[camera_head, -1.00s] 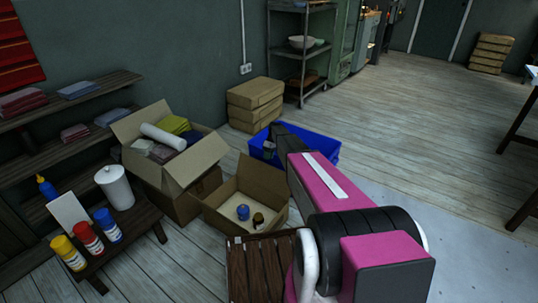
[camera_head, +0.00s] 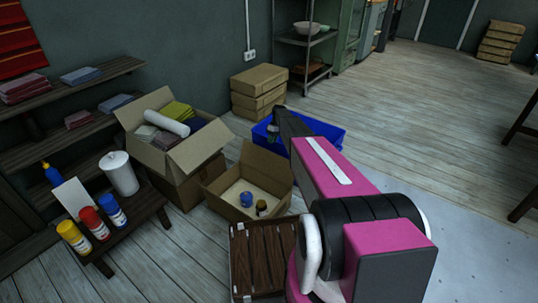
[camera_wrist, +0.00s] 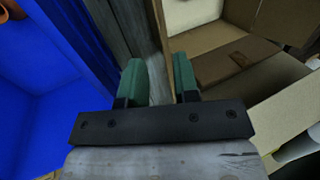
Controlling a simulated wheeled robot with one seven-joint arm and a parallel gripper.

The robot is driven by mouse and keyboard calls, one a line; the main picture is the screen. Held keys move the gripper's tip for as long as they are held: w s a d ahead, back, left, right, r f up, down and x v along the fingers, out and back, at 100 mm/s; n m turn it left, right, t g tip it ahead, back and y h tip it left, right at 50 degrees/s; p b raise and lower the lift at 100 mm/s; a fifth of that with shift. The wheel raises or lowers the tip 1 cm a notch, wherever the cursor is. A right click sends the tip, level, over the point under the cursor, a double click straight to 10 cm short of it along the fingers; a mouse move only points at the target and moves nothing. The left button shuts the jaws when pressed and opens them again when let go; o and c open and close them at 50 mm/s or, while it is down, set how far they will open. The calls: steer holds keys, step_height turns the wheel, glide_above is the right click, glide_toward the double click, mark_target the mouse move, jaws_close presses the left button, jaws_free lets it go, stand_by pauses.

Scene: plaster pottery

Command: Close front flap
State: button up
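The small open cardboard box (camera_head: 222,205) stands on the floor left of my arm, with a blue-lidded jar (camera_head: 246,199) and a dark jar (camera_head: 261,207) inside. Its far side panel (camera_head: 266,167) stands up; I cannot tell which panel is the front flap. My gripper (camera_head: 272,137) is beyond the box, over the near edge of the blue crate (camera_head: 328,134), partly hidden by my arm. In the wrist view my gripper (camera_wrist: 158,80) is open, with its green fingers apart. A cardboard edge (camera_wrist: 161,38) runs between or just beyond the fingers; contact is unclear.
A larger open box (camera_head: 196,150) with cloths and a white roll stands behind on the left. A low bench (camera_head: 145,205) holds bottles and a white canister. A wooden slatted crate (camera_head: 262,258) lies in front of the small box.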

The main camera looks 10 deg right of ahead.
mark_target(269, 154)
steer(key=x, duration=1)
steer(key=shift+f, duration=0.15)
jaws_close()
